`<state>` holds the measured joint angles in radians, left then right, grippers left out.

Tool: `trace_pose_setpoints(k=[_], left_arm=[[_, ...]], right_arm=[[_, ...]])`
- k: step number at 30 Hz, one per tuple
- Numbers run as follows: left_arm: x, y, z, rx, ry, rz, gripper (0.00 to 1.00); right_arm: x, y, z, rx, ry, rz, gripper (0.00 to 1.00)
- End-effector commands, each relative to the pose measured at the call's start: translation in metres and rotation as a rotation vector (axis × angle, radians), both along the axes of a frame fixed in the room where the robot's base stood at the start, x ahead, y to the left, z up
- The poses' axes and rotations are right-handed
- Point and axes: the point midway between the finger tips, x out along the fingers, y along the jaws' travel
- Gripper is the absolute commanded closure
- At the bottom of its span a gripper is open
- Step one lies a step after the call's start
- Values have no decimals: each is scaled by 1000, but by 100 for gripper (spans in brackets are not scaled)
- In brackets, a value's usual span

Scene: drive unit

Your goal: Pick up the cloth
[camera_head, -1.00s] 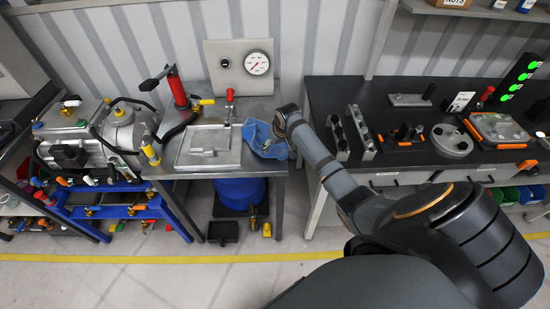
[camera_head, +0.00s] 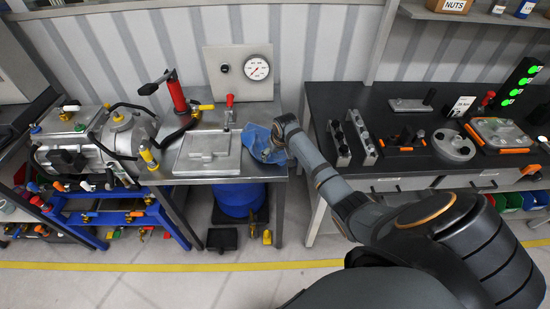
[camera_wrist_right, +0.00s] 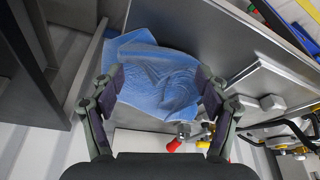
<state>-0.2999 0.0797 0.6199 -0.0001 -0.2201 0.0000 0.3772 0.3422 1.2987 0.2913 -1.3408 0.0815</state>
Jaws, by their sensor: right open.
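The blue cloth (camera_head: 258,143) lies crumpled on the right end of the metal bench, next to a grey tray. In the right wrist view the cloth (camera_wrist_right: 158,75) spreads between and beyond the fingers, with one edge near the bench edge. My right gripper (camera_wrist_right: 160,85) is open, its two fingers apart on either side of the cloth. In the head view the right gripper (camera_head: 276,148) is over the cloth, partly hidden by its own wrist. Whether the fingertips touch the cloth cannot be told. My left gripper is not in view.
The grey tray (camera_head: 182,165) with a small metal part sits left of the cloth. A gap separates the bench from the dark table (camera_head: 400,175) on the right. A blue drum (camera_head: 238,196) is below.

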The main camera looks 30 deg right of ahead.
Motion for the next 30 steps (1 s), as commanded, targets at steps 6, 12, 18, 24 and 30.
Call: trace_pose_setpoints(k=[6, 12, 18, 24, 30], left_arm=[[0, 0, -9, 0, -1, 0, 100], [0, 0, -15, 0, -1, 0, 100], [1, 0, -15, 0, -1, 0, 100], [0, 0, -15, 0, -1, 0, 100], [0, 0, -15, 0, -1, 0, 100]], right_arm=[[3, 0, -10, 0, 0, 0, 25], [5, -1, -18, 0, 2, 0, 25], [6, -1, -18, 0, 1, 0, 25], [6, -1, -18, 0, 1, 0, 31], [6, -1, -18, 0, 1, 0, 45]])
